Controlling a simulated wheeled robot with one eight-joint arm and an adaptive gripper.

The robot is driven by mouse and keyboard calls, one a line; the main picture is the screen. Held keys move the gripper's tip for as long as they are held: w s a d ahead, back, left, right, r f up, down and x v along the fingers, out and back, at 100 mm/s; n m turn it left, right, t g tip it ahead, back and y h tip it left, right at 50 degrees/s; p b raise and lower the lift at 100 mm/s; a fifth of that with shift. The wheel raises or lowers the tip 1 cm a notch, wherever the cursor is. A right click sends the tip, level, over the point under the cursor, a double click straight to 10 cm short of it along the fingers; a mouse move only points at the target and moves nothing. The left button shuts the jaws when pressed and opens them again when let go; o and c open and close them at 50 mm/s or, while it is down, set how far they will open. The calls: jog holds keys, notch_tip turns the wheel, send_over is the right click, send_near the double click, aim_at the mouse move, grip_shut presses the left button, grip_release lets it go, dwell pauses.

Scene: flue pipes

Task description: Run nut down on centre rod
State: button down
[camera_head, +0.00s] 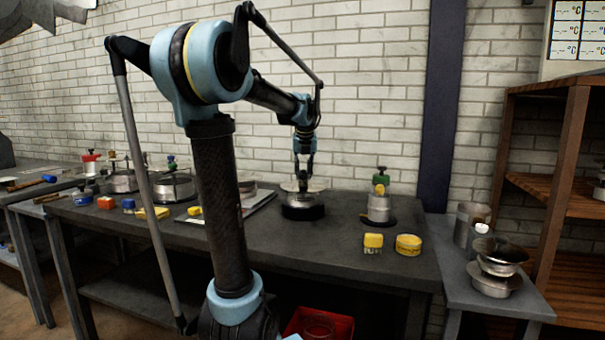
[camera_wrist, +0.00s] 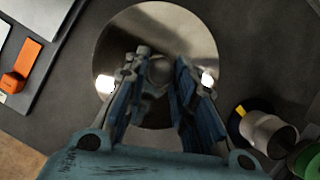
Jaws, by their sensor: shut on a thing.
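My gripper (camera_head: 303,180) points straight down over a round metal disc (camera_wrist: 150,22) on the workbench. In the wrist view its blue fingers (camera_wrist: 160,90) are closed around a small grey round piece (camera_wrist: 160,70) at the disc's middle, which looks like the nut. The fingers hide most of this piece and the centre rod, so I cannot tell how far down the nut sits. In the head view the disc (camera_head: 316,185) lies level above a black round base (camera_head: 303,212).
A green-topped metal pipe assembly (camera_head: 379,203) stands to the right, with yellow pieces (camera_head: 408,244) in front. More pipe assemblies (camera_head: 173,187) and small coloured blocks (camera_head: 106,203) are at the left. The bench (camera_head: 300,247) is clear in front of the disc.

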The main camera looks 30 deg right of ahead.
jog(key=c, duration=1.2)
grip_release()
jog(key=shift+c, duration=0.2)
